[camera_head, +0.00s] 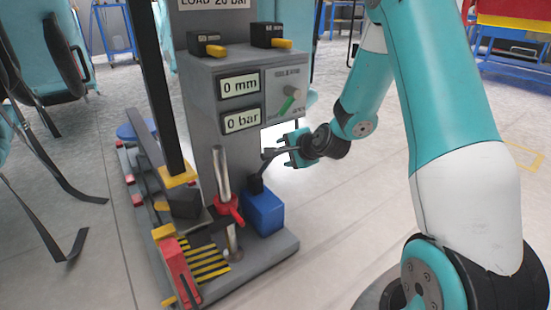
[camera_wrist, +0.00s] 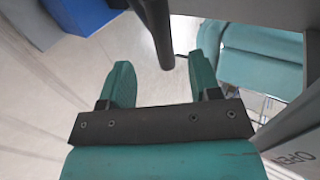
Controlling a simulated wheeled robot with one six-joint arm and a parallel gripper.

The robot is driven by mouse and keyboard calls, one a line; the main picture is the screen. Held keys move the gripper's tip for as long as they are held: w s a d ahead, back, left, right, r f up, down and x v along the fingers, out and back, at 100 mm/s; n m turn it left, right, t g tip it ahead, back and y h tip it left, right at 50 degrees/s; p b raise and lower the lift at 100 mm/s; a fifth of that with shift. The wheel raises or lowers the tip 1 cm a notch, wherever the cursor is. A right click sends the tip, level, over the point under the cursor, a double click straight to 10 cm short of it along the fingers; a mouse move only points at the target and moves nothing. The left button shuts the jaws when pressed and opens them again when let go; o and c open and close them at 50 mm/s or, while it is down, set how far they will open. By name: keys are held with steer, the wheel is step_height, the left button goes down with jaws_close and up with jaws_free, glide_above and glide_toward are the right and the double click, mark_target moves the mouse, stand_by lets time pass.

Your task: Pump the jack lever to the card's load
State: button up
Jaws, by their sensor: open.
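The jack lever (camera_head: 268,158) is a dark bar rising from the blue pump box (camera_head: 264,212) at the stand's base. The card (camera_head: 214,3) is cut off at the top edge; it reads LOAD and what looks like 20 bar. Displays read 0 mm (camera_head: 240,85) and 0 bar (camera_head: 242,120). My gripper (camera_head: 289,150) is open at the lever's upper end.
A green-handled valve (camera_head: 291,100) sits beside the displays. Two black boxes with yellow levers (camera_head: 210,46) are above. A chrome post with a red collar (camera_head: 226,200) and a striped yellow-black plate (camera_head: 205,262) stand left of the pump.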

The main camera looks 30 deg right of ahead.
mark_target(265, 165)
steer(key=b+x, duration=0.2)
steer(key=x, duration=0.4)
steer(key=shift+w+f, duration=0.2)
steer(key=shift+w, duration=0.1)
steer(key=shift+c, duration=0.2)
jaws_close()
